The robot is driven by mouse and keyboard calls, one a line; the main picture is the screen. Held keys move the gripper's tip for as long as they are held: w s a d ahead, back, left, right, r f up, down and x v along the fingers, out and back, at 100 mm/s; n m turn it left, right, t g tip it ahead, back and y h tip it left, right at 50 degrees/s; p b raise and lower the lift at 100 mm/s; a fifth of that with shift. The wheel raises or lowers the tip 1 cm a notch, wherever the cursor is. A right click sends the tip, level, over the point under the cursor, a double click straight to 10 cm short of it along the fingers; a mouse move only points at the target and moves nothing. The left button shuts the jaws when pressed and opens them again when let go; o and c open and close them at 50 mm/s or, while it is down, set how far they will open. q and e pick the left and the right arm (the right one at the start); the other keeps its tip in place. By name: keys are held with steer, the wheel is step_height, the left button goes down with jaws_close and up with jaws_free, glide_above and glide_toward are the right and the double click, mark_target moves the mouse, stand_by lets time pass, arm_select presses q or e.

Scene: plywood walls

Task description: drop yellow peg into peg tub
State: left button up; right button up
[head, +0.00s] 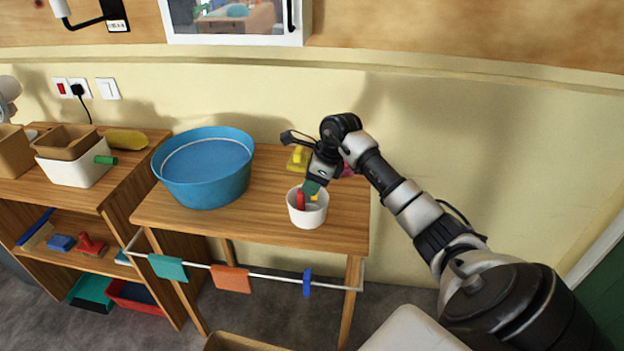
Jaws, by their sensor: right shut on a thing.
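The white peg tub (308,216) stands on the wooden table near its front edge. My right gripper (311,190) points down at the tub's mouth. It is shut on the yellow peg (314,197), of which only a small part shows at the tub's opening. I cannot tell if the peg touches the tub's inside. A red peg (300,200) stands up at the left inside the tub. My left gripper is not in view.
A large blue basin (205,185) fills the table's left side. A yellow object (297,159) and a partly hidden pink one (348,170) lie behind my gripper. A rail with cloths (231,279) runs along the front. A shelf with a white bin (75,171) stands left.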

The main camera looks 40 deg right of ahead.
steer(key=o, duration=1)
steer(key=shift+c, duration=0.2)
steer(key=shift+r, duration=0.1)
steer(key=b+v, duration=0.1)
steer(key=v, duration=0.9)
steer(key=shift+s+r, duration=0.2)
steer(key=shift+r, duration=0.1)
steer(key=shift+d, duration=0.1)
